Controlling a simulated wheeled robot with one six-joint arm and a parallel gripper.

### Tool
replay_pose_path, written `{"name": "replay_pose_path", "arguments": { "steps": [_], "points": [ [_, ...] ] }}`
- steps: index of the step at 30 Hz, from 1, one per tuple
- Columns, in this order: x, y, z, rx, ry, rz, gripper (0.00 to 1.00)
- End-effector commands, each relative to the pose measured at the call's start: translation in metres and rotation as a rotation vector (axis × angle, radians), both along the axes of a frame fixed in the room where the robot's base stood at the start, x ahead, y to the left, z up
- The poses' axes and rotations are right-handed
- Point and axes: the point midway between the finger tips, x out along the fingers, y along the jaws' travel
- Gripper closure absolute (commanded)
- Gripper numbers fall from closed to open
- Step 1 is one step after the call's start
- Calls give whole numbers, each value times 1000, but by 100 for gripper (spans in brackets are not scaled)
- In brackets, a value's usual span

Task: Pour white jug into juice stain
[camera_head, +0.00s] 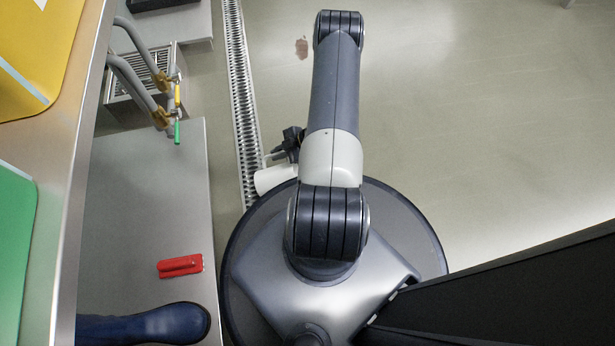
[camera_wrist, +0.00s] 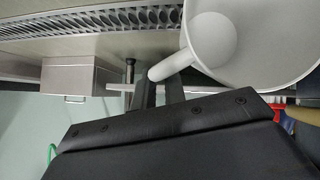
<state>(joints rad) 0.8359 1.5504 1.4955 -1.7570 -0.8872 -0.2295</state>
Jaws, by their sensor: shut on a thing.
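The white jug (camera_head: 275,179) is partly hidden beside my arm in the head view, above the edge of my round base. In the wrist view the jug (camera_wrist: 275,55) fills the upper right, with its pale handle reaching down-left to the fingers. My gripper (camera_wrist: 160,88) is shut on the jug's handle. In the head view my gripper (camera_head: 288,146) shows as a dark shape just above the jug, partly behind the arm. The juice stain (camera_head: 301,46) is a small brownish patch on the floor, left of my arm's upper end and apart from the jug.
A slotted floor drain (camera_head: 243,110) runs along the left of my base. A grey platform (camera_head: 150,220) holds a red block-like tool (camera_head: 180,266) and a blue boot-like object (camera_head: 150,324). Hoses (camera_head: 140,75) hang at upper left. Open floor (camera_head: 480,120) lies right.

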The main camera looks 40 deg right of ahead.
Motion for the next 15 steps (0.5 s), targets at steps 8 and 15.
{"name": "replay_pose_path", "arguments": {
  "steps": [8, 15],
  "points": [
    [8, 11, 18, -98, 53, 5, 100],
    [14, 19, 27, -205, 111, 11, 100]
  ]
}}
